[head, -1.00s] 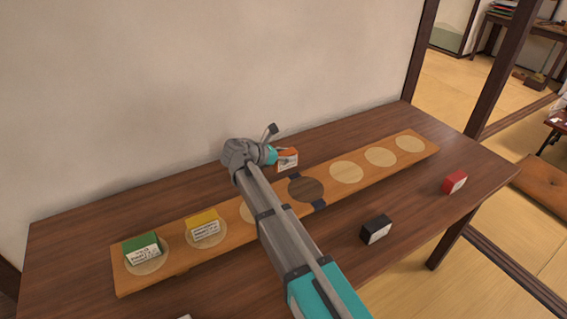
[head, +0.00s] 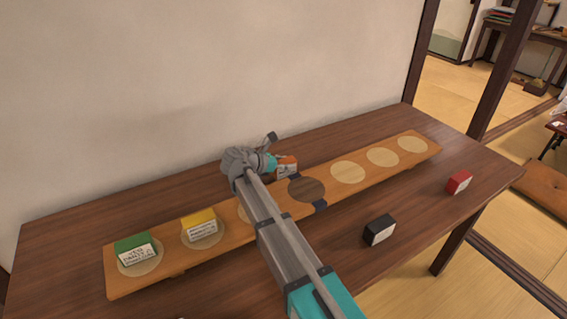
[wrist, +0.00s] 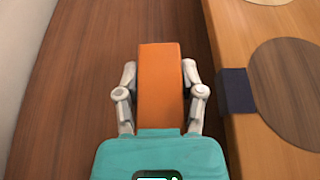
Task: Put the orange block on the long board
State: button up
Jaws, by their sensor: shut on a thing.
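The orange block (head: 287,168) is held in my gripper (wrist: 160,95); in the wrist view the orange block (wrist: 160,75) stands between the two grey fingers, which press its sides. The block is behind the board, over the table strip near the wall; I cannot tell its height above the table. The long board (head: 329,185) lies across the table, with a row of round spots. A green block (head: 135,248) and a yellow block (head: 200,224) sit on its left spots. The dark middle spot (head: 306,189) is bare. My arm hides part of the spot left of it.
A black block (head: 379,230) and a red block (head: 459,182) lie on the table (head: 420,212) in front of the board. The wall (head: 200,80) stands close behind. The three light spots at the board's right are clear.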

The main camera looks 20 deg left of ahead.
jog(key=o, duration=1.2)
jog(key=shift+f, duration=0.1)
jog(key=shift+c, duration=0.2)
jog(key=shift+s+a+r+p, duration=0.15)
jog(key=shift+r+p, duration=0.15)
jog(key=p+v, duration=0.3)
jog(key=v, duration=0.6)
jog(key=shift+s+a+r+p, duration=0.2)
jog(key=shift+s+a+p, duration=0.05)
jog(key=shift+p, duration=0.15)
jog(key=shift+v, duration=0.85)
jog(key=shift+f, duration=0.1)
